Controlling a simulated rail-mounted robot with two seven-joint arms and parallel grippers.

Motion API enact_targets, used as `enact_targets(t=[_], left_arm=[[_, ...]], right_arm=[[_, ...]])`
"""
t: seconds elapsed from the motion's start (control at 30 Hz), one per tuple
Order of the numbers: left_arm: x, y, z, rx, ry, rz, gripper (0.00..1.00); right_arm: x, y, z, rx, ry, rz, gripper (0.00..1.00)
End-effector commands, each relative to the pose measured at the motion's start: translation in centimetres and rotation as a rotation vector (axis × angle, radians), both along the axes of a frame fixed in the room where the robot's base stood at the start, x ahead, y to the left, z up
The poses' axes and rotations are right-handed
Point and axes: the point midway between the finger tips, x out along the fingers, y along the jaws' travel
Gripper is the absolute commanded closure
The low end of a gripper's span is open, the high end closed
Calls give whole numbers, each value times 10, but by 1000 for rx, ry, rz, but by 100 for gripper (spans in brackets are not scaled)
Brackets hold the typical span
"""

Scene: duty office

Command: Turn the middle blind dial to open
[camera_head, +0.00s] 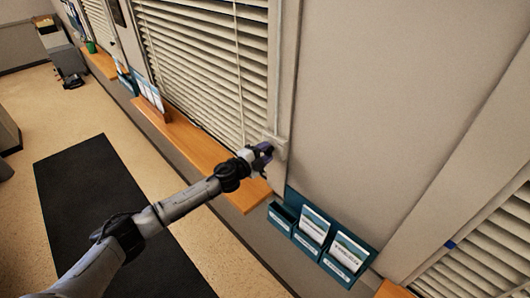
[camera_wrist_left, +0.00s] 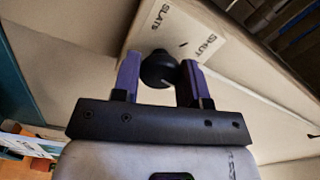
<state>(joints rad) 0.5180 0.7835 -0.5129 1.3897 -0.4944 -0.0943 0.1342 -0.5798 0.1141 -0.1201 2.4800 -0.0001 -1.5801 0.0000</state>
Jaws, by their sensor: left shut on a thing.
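The middle blind (camera_head: 195,62) hangs in its window in the head view, its slats showing as pale slanted strips. Its dial plate (camera_head: 281,146) is on the right window frame post. My left gripper (camera_head: 263,154) reaches the plate and hides the dial there. In the left wrist view the dial is a dark round knob (camera_wrist_left: 158,70) on a pale plate (camera_wrist_left: 188,30) lettered "SLATS" and "SHUT", with a short dark mark near the knob. My left gripper's purple fingers (camera_wrist_left: 162,66) stand on both sides of the knob, shut on it. My right gripper is in neither view.
A wooden sill (camera_head: 205,150) runs below the blind. A teal wall rack (camera_head: 318,240) with cards hangs just right of and below the gripper. Another blind (camera_head: 490,250) is at lower right. A dark mat (camera_head: 105,205) lies on the open floor.

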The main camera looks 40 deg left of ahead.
Motion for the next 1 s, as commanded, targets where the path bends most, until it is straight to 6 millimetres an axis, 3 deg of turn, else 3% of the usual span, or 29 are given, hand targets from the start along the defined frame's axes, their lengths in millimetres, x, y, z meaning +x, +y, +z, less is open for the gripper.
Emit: enact_targets(t=[0.6, 1.0], left_arm=[[0, -1, 0, 561, -70, -2, 84], [0, -1, 0, 787, -99, -3, 84]], right_arm=[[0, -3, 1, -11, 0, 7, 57], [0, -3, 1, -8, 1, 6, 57]])
